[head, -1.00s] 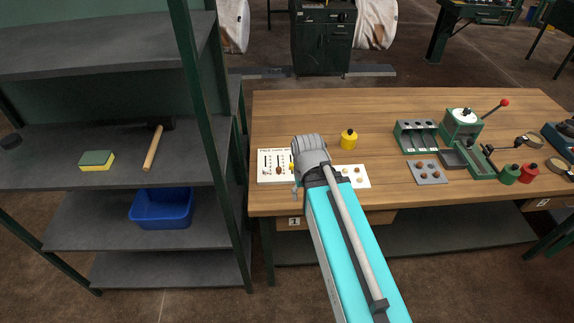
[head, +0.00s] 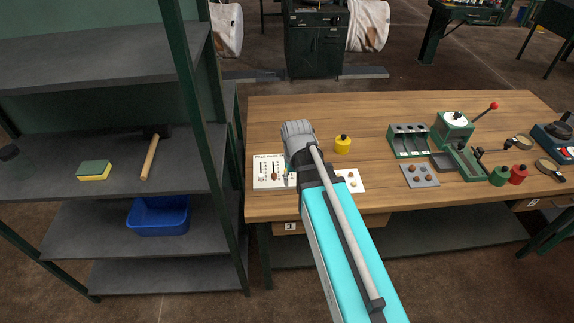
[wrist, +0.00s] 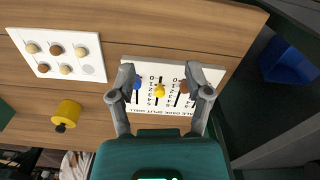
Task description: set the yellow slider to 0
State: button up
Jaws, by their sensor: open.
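The yellow slider (wrist: 159,91) sits about midway along its slot on a white panel (wrist: 213,75). It stands between a blue slider (wrist: 137,84) and a brown slider (wrist: 183,87). The 0 marks lie at the slot ends farther from my palm in the wrist view. My gripper (wrist: 160,74) is open over the panel, one finger near the blue slider and the other near the brown one. The yellow slider is in the gap, with no visible contact. In the head view the panel (head: 262,171) is partly covered by my arm.
A white card with several round knobs (wrist: 88,45) lies beside the panel. A yellow weight (head: 343,145) stands behind on the bench. A green rack (head: 408,141) and press (head: 455,130) stand to the right. The shelf unit (head: 190,100) stands close on the left.

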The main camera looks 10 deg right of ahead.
jog(key=w+r+n+p, duration=0.1)
jog(key=w+r+p, duration=0.3)
jog(key=w, duration=0.9)
jog(key=shift+d+r, duration=0.15)
jog(key=shift+r, duration=0.55)
jog(key=shift+f, duration=0.15)
notch_tip(320, 180, down, 14)
jog(key=b, duration=1.3)
jog(key=shift+r+b, duration=0.25)
jog(key=shift+b, duration=0.05)
grip_shut()
